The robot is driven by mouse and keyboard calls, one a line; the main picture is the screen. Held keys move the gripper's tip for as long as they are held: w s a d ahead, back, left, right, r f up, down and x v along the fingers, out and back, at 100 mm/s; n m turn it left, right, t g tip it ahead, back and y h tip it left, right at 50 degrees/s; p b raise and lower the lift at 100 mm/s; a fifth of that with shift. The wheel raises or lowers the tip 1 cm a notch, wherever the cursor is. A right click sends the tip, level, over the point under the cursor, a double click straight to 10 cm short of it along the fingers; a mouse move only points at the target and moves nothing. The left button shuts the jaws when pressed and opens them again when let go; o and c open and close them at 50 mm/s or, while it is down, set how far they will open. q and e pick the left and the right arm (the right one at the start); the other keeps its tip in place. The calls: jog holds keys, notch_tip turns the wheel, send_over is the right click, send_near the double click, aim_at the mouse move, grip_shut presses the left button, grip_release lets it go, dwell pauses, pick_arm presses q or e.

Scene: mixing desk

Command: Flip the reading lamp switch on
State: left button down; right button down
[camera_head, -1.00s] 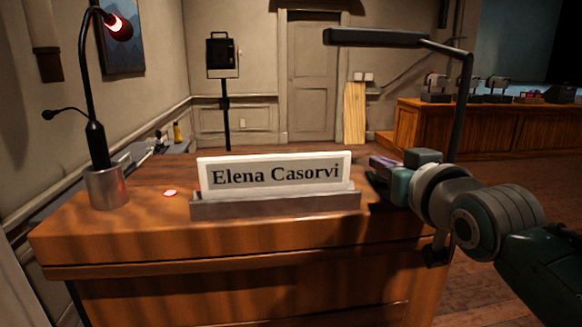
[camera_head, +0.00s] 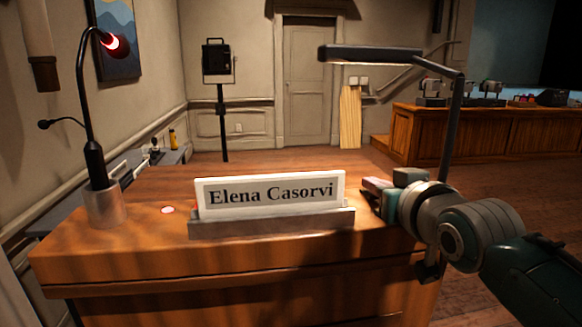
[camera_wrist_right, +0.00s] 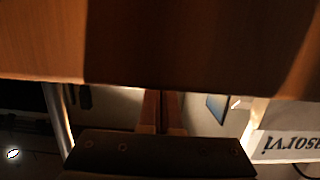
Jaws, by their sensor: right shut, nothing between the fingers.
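The reading lamp has a dark flat bar head (camera_head: 370,54) on a thin post at the right of the wooden desk (camera_head: 250,255) in the head view. My right gripper (camera_head: 372,187) is over the desk's right end, just right of the nameplate and in front of the lamp post. It is shut and empty; its fingers (camera_wrist_right: 161,108) also show pressed together in the right wrist view. I cannot tell whether they touch anything. My left gripper is not in view.
The nameplate (camera_head: 272,194) "Elena Casorvi" stands in a metal holder close left of the gripper. A gooseneck microphone (camera_head: 95,160) with a red glowing ring stands at the desk's left. A small red-and-white button (camera_head: 167,210) lies between them.

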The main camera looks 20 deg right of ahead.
jog(key=r+p, duration=0.4)
jog(key=r, duration=0.1)
jog(key=shift+w, duration=0.2)
jog(key=v, duration=0.9)
jog(key=shift+s+r, duration=0.2)
jog(key=shift+r, duration=0.1)
jog(key=s+a+f+n+g+y, duration=0.1)
jog(key=s+a+f+g, duration=0.3)
jog(key=s, duration=0.3)
jog(key=s+a+f+n+g+y, duration=0.2)
jog(key=s+a+f+g, duration=0.15)
jog(key=s, duration=0.35)
jog(key=s+a+f+n+g+y, duration=0.1)
jog(key=s+a+f+g, duration=0.3)
jog(key=s, duration=0.4)
notch_tip(320, 180, up, 36)
jog(key=p, duration=3.7)
jog(key=shift+s+r+n, duration=0.2)
jog(key=shift+s+n, duration=0.1)
jog(key=shift+s, duration=0.15)
